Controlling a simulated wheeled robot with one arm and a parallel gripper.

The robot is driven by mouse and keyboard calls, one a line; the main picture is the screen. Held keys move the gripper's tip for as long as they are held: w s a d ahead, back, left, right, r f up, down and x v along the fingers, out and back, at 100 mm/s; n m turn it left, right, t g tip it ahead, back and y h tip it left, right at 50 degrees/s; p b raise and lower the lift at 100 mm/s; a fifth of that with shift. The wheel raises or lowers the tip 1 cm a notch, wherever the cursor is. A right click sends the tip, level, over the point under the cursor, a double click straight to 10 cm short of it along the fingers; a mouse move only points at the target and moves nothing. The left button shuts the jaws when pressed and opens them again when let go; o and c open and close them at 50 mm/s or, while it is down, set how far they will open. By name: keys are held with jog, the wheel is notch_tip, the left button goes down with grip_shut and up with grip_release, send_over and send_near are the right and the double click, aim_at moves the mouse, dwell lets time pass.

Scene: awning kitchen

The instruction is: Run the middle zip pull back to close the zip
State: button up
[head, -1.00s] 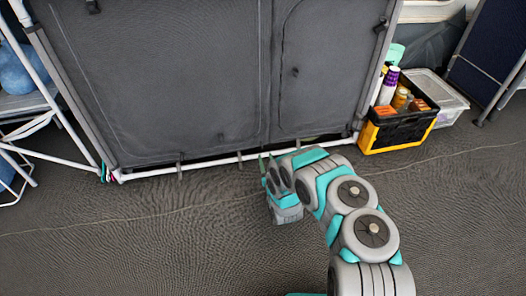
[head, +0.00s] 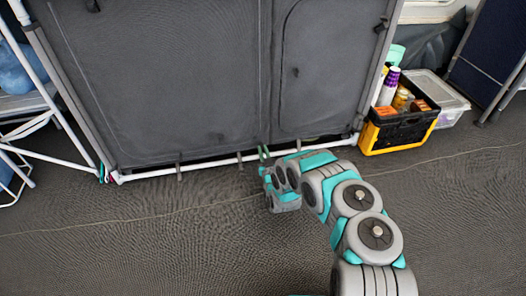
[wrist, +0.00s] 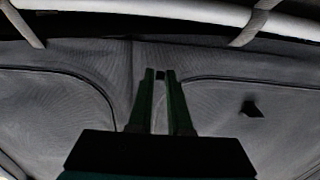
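The grey fabric cupboard front (head: 170,80) stands ahead, with a vertical seam line between its left and right panels. My gripper (head: 264,152) is low at the cupboard's bottom edge, near that line. In the wrist view my gripper (wrist: 159,75) points at the fabric, its two green fingers apart. A small dark tab (wrist: 160,75), likely the middle zip pull, shows between the fingertips; I cannot tell whether they touch it. Another dark tab (wrist: 251,109) hangs on the fabric to the right. In the head view a small pull (head: 296,71) shows on the right panel.
A white pole (head: 210,163) runs along the cupboard's bottom. A black and yellow crate (head: 398,132) with bottles stands to the right, beside a clear lidded box (head: 447,100). A white-framed stand (head: 30,105) is at the left. The floor in front is clear.

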grip_shut()
dwell(0.9)
jog(key=shift+a, duration=0.1)
